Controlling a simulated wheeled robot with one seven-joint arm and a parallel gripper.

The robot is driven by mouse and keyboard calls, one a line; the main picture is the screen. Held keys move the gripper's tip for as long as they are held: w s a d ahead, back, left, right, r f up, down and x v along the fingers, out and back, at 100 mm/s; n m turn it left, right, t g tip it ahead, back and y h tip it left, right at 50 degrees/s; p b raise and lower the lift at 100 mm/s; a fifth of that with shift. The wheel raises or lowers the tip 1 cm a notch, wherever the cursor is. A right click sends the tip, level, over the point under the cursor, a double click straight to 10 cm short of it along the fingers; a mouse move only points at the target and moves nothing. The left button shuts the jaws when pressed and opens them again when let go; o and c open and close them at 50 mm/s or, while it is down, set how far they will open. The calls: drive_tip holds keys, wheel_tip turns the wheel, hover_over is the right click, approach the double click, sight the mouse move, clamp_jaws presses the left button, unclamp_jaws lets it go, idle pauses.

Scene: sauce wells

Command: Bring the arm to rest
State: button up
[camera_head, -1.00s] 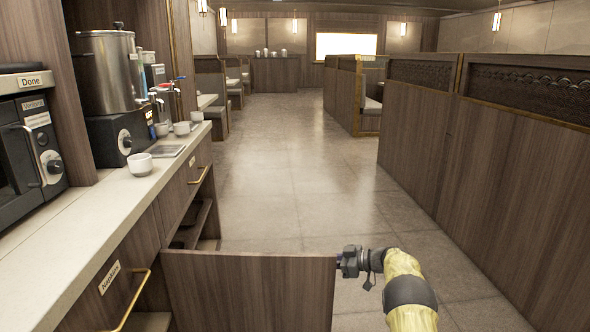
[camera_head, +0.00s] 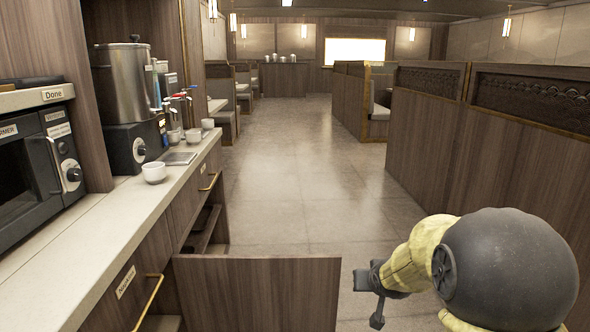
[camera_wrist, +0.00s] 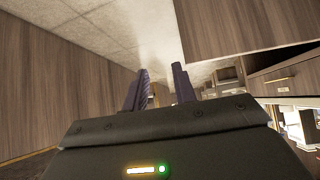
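My gripper (camera_head: 362,288) is at the lower right of the head view, just right of the open cabinet door (camera_head: 258,292), with a narrow gap between them. My arm's large dark joint and yellow links fill the lower right corner. In the wrist view, the two dark fingers of my gripper (camera_wrist: 161,72) stand apart with nothing between them. Bare floor shows past the fingers. A wood panel (camera_wrist: 240,25), which looks like the open door, is at the upper right there, apart from the fingers.
A counter (camera_head: 95,225) runs along the left with an oven (camera_head: 30,165), a steel urn (camera_head: 125,82) and several white cups, one (camera_head: 154,172) nearest. Booth partitions (camera_head: 420,140) line the right. The aisle floor (camera_head: 300,190) between is clear.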

drive_tip(key=s+a+f+g, duration=0.2)
drive_tip(key=s+f+g, duration=0.1)
drive_tip(key=s, duration=0.9)
drive_tip(key=s+a+f+g, duration=0.1)
drive_tip(key=s+f+g, duration=0.2)
drive_tip(key=s, duration=0.8)
wheel_tip(320, 180, up, 38)
drive_tip(key=p, duration=3.8)
drive_tip(key=shift+s+a+r+g+p, duration=0.15)
drive_tip(key=shift+s+r+g+p, duration=0.05)
drive_tip(key=shift+s+g+p, duration=0.1)
drive_tip(key=shift+f, duration=0.1)
